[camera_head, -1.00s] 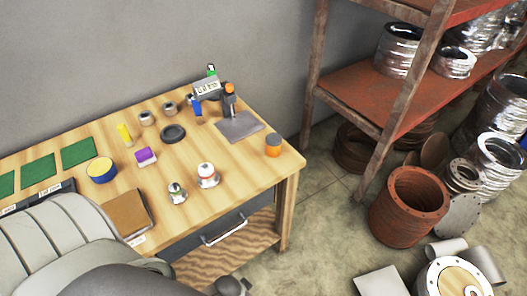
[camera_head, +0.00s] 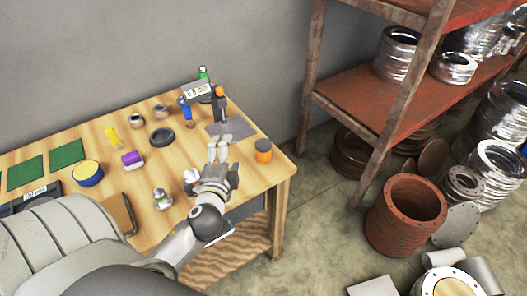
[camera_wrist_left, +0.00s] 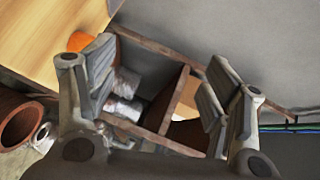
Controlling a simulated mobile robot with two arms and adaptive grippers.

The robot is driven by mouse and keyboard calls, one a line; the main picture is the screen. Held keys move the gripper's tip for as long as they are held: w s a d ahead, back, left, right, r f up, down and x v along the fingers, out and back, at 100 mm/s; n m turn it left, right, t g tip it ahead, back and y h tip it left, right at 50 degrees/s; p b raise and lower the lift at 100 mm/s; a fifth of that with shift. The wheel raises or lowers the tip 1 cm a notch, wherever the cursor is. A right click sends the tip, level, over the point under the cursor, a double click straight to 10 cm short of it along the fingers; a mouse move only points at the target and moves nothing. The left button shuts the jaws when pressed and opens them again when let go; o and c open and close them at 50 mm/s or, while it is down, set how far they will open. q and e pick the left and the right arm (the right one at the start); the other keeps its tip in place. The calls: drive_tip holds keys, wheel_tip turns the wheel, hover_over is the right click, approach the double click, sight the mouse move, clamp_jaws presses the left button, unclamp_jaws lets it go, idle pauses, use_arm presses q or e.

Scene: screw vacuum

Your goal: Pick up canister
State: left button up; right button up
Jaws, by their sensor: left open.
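Two small silver canisters with tapered tops stand on the wooden table. The one with a red mark (camera_head: 190,176) is just left of my left gripper and partly covered by it. The one with a green mark (camera_head: 161,199) stands further left and nearer. I cannot tell which one is the task's canister. My left gripper (camera_head: 218,148) is over the table's right part, fingers pointing toward the back. In the left wrist view the gripper (camera_wrist_left: 165,85) is open, with nothing between its fingers. My right gripper is not in view.
An orange jar with a dark lid (camera_head: 263,151) stands right of the gripper. A stand with an orange top (camera_head: 220,103) and a grey plate is behind it. A rusty shelf (camera_head: 345,95) stands right.

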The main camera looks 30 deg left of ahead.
use_arm(q)
drive_tip(key=w+r+m+t+h, duration=0.3)
drive_tip(key=w+r+m+t, duration=0.2)
drive_tip(key=m, duration=0.5)
drive_tip(key=m+g+h, duration=0.6)
drive_tip(key=m+h, duration=0.1)
drive_tip(key=m, duration=1.1)
approach(257, 149)
drive_tip(key=w, duration=0.3)
drive_tip(key=x, duration=0.4)
drive_tip(key=shift+d+f, duration=0.15)
drive_tip(key=shift+f, duration=0.25)
drive_tip(key=shift+d+f+x, duration=0.1)
drive_tip(key=shift+f+x, duration=0.05)
drive_tip(key=shift+x, duration=1.35)
drive_tip(key=shift+d+f+x, duration=0.1)
drive_tip(key=shift+x, duration=1.4)
drive_tip(key=shift+s+r, duration=0.1)
drive_tip(key=shift+s, duration=0.15)
drive_tip(key=c, duration=1.1)
